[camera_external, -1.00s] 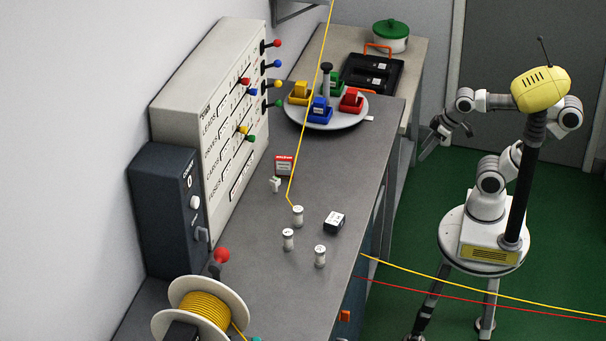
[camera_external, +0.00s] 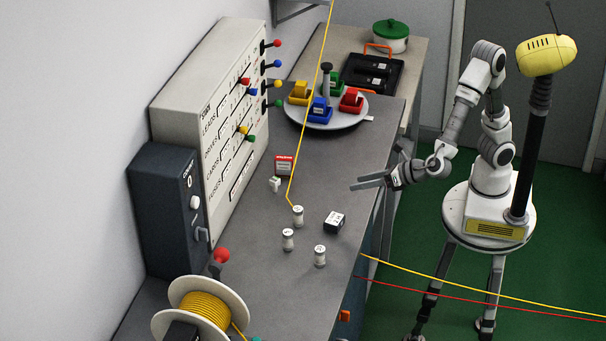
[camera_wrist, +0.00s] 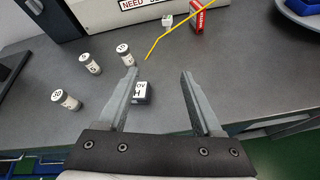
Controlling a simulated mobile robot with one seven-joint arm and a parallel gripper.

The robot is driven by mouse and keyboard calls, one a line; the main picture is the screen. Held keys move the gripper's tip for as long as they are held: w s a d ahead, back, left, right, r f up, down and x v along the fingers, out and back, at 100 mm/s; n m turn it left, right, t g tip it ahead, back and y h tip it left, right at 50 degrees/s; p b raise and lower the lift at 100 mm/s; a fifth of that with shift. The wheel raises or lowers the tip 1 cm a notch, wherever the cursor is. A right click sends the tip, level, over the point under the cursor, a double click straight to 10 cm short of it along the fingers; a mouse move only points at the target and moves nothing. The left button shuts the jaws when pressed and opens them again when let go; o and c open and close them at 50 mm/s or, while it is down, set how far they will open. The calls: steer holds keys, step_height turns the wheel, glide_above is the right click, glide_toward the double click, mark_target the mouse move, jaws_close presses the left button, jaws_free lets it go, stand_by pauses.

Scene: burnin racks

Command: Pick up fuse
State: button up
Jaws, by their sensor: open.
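Three small white cylinders with marked tops, which look like fuses, stand upright on the grey bench. In the external view they are the back one (camera_external: 298,215), the left one (camera_external: 288,239) and the front one (camera_external: 320,255). The wrist view shows them to the left of my fingers: one near the left fingertip (camera_wrist: 124,54), one farther left (camera_wrist: 90,64) and one nearer (camera_wrist: 67,100). My gripper (camera_external: 368,183) is open and empty, above the bench's right edge and apart from the cylinders. Its spread fingers show in the wrist view (camera_wrist: 159,73).
A black box with a white label (camera_external: 334,222) sits right of the cylinders. A yellow line (camera_external: 292,180) slants down beside the back cylinder. A red-and-white box (camera_external: 284,165) and small white piece (camera_external: 275,184) stand behind. A cable spool (camera_external: 205,305) is in front.

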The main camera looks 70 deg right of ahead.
steer(key=s+a+f+n+y+p, duration=0.1)
steer(key=s+a+n+y, duration=0.3)
steer(key=a, duration=0.4)
steer(key=s+a+f+n+y+p, duration=0.1)
steer(key=s+a+n+y, duration=0.1)
steer(key=s+a+n, duration=0.45)
steer(key=m, duration=0.2)
glide_toward(320, 255)
steer(key=shift+g, duration=0.4)
steer(key=w+f, duration=0.1)
steer(key=w, duration=0.1)
steer(key=w+f, duration=0.1)
steer(key=w, duration=0.1)
steer(key=shift+a+f+b, duration=0.15)
steer(key=shift+a+b, duration=0.05)
steer(key=shift+b, duration=0.1)
steer(key=shift+x, duration=3.05)
steer(key=shift+d, duration=0.15)
jaws_close()
